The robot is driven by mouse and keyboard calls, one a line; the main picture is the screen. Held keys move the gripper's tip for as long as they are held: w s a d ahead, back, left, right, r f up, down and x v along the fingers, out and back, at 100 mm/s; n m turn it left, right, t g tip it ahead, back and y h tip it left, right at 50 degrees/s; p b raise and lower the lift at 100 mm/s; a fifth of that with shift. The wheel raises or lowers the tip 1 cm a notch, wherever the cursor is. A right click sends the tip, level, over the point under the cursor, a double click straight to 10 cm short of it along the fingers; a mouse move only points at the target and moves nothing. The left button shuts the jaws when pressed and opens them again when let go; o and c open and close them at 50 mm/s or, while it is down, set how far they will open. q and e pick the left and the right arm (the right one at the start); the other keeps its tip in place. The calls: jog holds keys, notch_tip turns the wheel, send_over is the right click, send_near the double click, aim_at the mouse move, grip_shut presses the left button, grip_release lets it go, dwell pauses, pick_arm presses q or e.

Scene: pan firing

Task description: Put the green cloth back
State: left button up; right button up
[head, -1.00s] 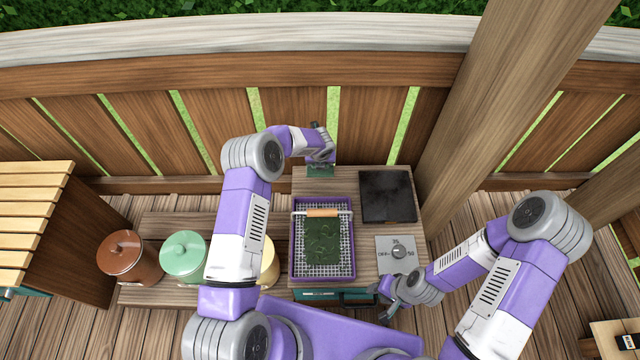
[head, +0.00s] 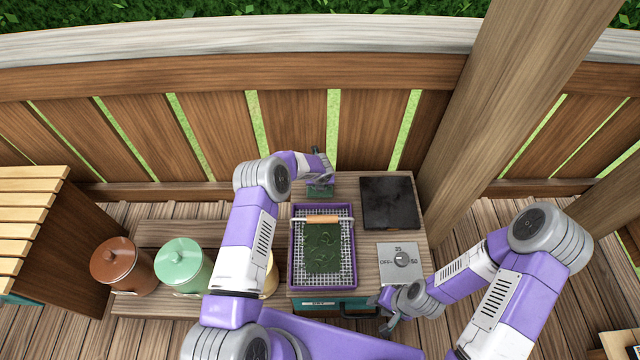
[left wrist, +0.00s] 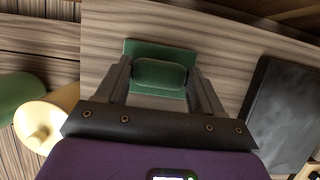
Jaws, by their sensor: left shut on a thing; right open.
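The green cloth (head: 320,192) is at the back of the small wooden table, beyond the purple tray. My left gripper (head: 319,182) is shut on it from above. In the left wrist view the cloth (left wrist: 160,73) shows as a rounded green bulge between the two fingers. A flat green square (left wrist: 178,48) lies around and below it; I cannot tell whether it is a separate pad or part of the cloth. My right gripper (head: 384,318) is open and empty in front of the table's right side, low near the front edge.
The purple tray (head: 293,250) holds a mesh and a dark green sheet (head: 323,249), with a wooden handle (head: 320,219) across it. A black plate (head: 388,203) and a dial panel (head: 401,260) are to the right. Brown (head: 120,262) and green (head: 182,262) canisters stand left.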

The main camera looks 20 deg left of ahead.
pick_arm(q)
jog(key=shift+f, duration=0.1)
jog(key=o, duration=1.2)
